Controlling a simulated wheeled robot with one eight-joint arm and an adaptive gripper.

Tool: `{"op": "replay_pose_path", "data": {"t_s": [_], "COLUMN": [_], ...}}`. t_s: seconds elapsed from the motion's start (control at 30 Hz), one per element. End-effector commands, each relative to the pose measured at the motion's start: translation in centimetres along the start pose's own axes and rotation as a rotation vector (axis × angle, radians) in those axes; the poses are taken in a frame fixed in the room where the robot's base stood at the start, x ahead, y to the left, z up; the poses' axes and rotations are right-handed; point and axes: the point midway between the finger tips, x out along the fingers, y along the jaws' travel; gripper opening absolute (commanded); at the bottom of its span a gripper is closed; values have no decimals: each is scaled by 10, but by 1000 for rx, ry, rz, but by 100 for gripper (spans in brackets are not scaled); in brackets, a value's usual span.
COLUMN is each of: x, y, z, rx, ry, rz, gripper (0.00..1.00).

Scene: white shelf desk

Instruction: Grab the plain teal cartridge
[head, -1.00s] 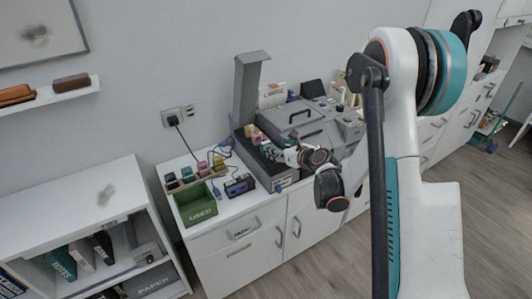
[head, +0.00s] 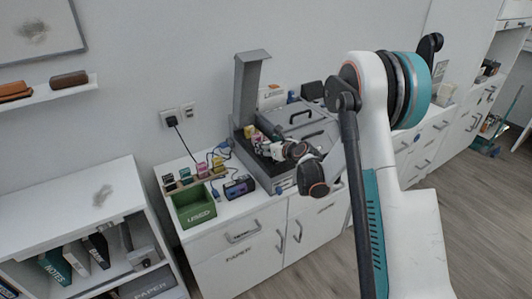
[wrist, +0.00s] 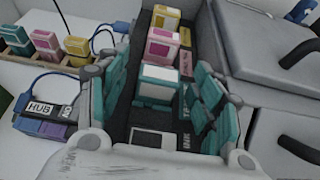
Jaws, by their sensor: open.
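A teal cartridge (wrist: 158,83) with a white top face stands in the dark slot bay of the open grey printer (head: 251,100). In the wrist view it sits between the teal-padded fingers of my gripper (wrist: 160,92), which is open. Gaps show on both sides of it, so the fingers look apart from it. A pink-and-white cartridge (wrist: 163,46) and a yellow cartridge (wrist: 166,17) stand behind it in the same bay. In the head view my gripper (head: 266,148) is over the bay, and the teal cartridge is hard to make out there.
A rack (wrist: 42,61) at left holds another teal cartridge (wrist: 14,36), a pink one and a yellow one. A hub (wrist: 43,108) with blue cables lies beside the printer. A green bin (head: 196,210) stands at the desk's front left. The printer's raised lid (head: 250,85) stands behind my gripper.

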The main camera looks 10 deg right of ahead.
Motion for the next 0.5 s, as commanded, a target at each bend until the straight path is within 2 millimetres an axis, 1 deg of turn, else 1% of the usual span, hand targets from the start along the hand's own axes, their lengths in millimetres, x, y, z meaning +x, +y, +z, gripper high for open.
{"op": "replay_pose_path", "data": {"t_s": [0.03, 0.23, 0.5], "x": [0, 0, 0], "y": [0, 0, 0], "z": [0, 0, 0], "rx": [0, 0, 0], "ry": [0, 0, 0], "rz": [0, 0, 0], "gripper": [60, 15, 14]}}
